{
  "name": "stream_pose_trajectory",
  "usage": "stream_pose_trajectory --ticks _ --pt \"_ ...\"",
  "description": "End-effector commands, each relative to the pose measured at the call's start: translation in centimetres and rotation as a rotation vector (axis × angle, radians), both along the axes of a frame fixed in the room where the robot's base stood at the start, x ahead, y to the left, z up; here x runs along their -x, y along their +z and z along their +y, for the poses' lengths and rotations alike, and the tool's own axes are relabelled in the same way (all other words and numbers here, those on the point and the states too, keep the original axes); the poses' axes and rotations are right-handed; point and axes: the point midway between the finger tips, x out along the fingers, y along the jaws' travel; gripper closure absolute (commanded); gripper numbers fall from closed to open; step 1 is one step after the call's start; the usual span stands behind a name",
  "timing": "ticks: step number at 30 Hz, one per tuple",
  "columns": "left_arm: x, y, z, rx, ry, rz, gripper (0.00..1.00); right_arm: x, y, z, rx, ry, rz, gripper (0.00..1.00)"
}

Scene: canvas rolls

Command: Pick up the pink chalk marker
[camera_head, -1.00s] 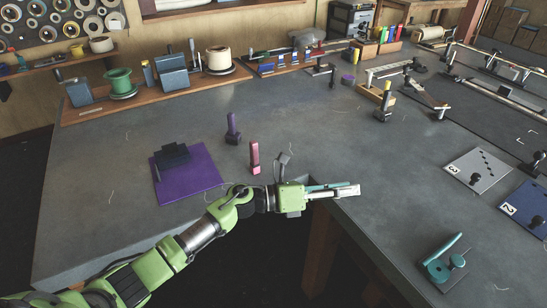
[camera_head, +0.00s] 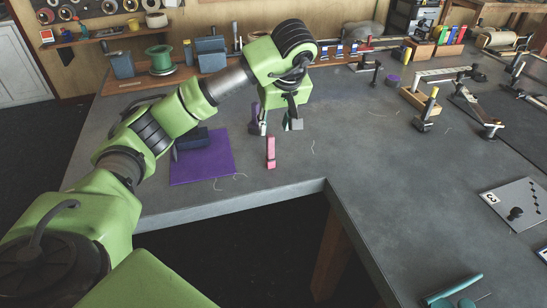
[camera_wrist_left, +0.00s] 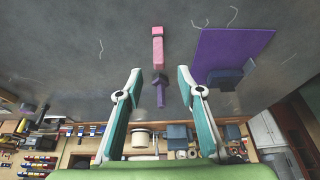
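My left gripper (camera_head: 277,125) points down above the table, just behind the pink marker in the head view. Its two fingers are open with nothing held, as the left wrist view (camera_wrist_left: 159,78) shows. A purple marker (camera_wrist_left: 160,92) appears between the fingers in the wrist view; the gripper partly hides it in the head view. My right gripper is not in view.
A purple mat (camera_head: 205,168) with a dark block (camera_head: 193,139) lies left of the pink marker, partly behind my arm. A wooden rack (camera_head: 140,82) with a green spool (camera_head: 160,59) stands at the back.

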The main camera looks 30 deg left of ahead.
Motion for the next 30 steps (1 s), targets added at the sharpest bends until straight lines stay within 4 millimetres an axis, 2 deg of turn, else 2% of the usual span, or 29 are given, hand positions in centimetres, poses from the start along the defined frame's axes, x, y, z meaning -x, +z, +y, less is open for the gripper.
stream_pose_trajectory --ticks 1,9,17,21,24,30 --pt "-0.1 -1.3 0.2 0.003 0.002 0.007 0.65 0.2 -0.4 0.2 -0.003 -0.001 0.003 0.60" --pt "-1.3 -5.3 1.6 0.004 0.002 0.005 0.65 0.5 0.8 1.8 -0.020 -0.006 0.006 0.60" --pt "-1.9 -6.9 2.3 0.006 0.003 0.004 0.65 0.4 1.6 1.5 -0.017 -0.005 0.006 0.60" --pt "-2.7 -8.7 3.1 0.006 0.003 0.006 0.65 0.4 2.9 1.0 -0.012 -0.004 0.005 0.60" --pt "-3.0 -10.0 3.5 0.006 0.003 0.004 0.65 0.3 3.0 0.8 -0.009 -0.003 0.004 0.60" --pt "-3.3 -10.8 3.7 0.005 0.000 0.001 0.65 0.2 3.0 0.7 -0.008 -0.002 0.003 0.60"
